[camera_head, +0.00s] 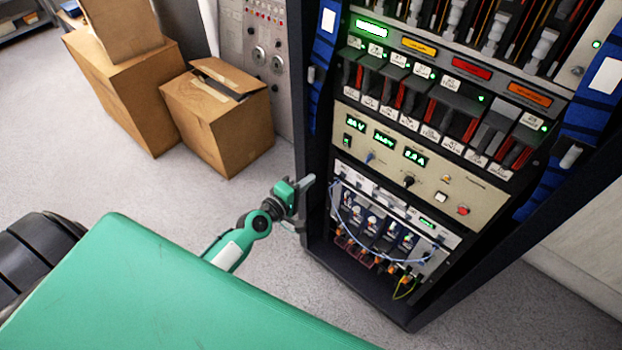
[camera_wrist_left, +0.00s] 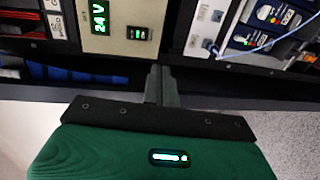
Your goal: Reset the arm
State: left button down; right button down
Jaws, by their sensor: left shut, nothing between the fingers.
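My left gripper (camera_head: 305,190) is in the head view, just in front of the left edge of the equipment rack (camera_head: 310,125). Its arm comes up from behind my green body at the lower left. In the left wrist view the fingers of my left gripper (camera_wrist_left: 160,72) are together, with nothing between them. They point at the rack's panels, near the cream panel with the green 24 V display (camera_wrist_left: 98,17). Whether the fingertips touch the rack cannot be told. My right gripper is not in either view.
The rack holds a cream panel (camera_head: 435,165) with displays, a knob and a red button, and a lower module (camera_head: 375,222) with blue and yellow-green wires. Cardboard boxes (camera_head: 225,125) stand at the back left. Grey floor (camera_head: 150,190) is clear between the boxes and me.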

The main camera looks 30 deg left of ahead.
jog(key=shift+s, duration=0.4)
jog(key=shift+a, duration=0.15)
